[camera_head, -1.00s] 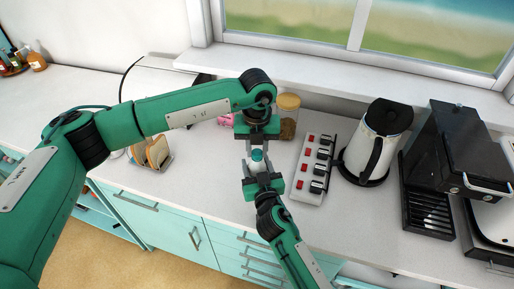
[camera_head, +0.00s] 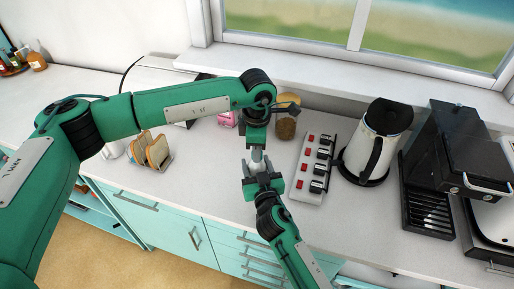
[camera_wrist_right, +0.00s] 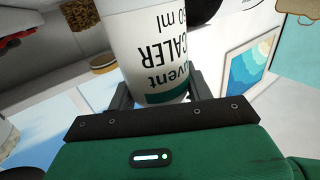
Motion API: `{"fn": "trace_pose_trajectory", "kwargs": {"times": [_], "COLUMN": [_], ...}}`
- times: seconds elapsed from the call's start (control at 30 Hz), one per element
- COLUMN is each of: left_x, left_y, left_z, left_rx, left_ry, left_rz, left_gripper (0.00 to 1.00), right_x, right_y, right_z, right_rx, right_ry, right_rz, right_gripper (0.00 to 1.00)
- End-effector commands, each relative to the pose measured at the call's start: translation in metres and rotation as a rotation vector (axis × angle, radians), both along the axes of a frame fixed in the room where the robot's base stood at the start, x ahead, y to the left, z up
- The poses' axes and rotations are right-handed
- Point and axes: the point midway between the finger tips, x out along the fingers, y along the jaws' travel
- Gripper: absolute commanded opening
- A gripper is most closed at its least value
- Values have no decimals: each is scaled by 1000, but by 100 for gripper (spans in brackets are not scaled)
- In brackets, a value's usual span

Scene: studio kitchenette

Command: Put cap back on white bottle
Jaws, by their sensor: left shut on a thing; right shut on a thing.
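The white bottle (camera_head: 258,162) is held in the air over the counter. My right gripper (camera_head: 262,181) is shut on its lower part. In the right wrist view the bottle (camera_wrist_right: 155,45) shows black lettering and a teal band, between the fingers. The bottle's top lies outside that view. My left gripper (camera_head: 256,140) is directly above the bottle, pointing down, shut at the bottle's upper end. The teal cap is hidden by its fingers, so I cannot see how it sits on the neck.
A row of red and black switches (camera_head: 313,170) and a kettle (camera_head: 375,140) stand to the right. A jar (camera_head: 287,118) is just behind the left gripper. A toast rack (camera_head: 158,152) is at left. The front counter between is clear.

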Motion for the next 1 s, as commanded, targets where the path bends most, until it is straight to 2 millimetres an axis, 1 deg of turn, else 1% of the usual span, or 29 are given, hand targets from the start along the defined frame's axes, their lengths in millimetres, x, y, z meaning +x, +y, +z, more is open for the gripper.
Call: {"fn": "trace_pose_trajectory", "kwargs": {"times": [0.1, 0.27, 0.3, 0.43, 0.47, 0.5, 0.57, 0.6, 0.87, 0.97, 1.0], "left_x": [1, 1, 1, 1, 1, 1, 1, 1, 1, 1, 1], "left_y": [1, 1, 1, 1, 1, 1, 1, 1, 0, 0, 0], "left_z": [0, 0, 0, 0, 0, 0, 0, 0, 1, 7, 12], "left_rx": [1, 1, 1, 1, 1, 1, 1, 1, 0, -1, -1], "left_ry": [-2, -1, -1, -1, -1, -1, -1, -1, -1, -2, -3], "left_rz": [-186, -416, -444, -436, -435, -435, -435, -434, -434, -434, -434], "left_gripper": [0, 0, 0, 0, 31, 39, 50, 52, 52, 52, 52], "right_x": [0, 0, 0, 0, 0, 0, 0, 0, 0, 0, 0], "right_y": [-1, -1, -1, -1, -1, -1, -1, -1, 0, 0, 0], "right_z": [-1, -1, -1, -1, -1, -1, -1, -1, -1, 0, 0], "right_rx": [0, 0, 0, 0, 0, 0, -1, 0, -1, -1, -1], "right_ry": [1, 1, 1, 1, 1, 1, 1, 1, 1, 1, 1], "right_rz": [-1, -1, -1, -1, -1, -1, -1, -1, -1, -1, -1], "right_gripper": [0, 0, 0, 0, 0, 0, 0, 0, 0, 0, 0]}}
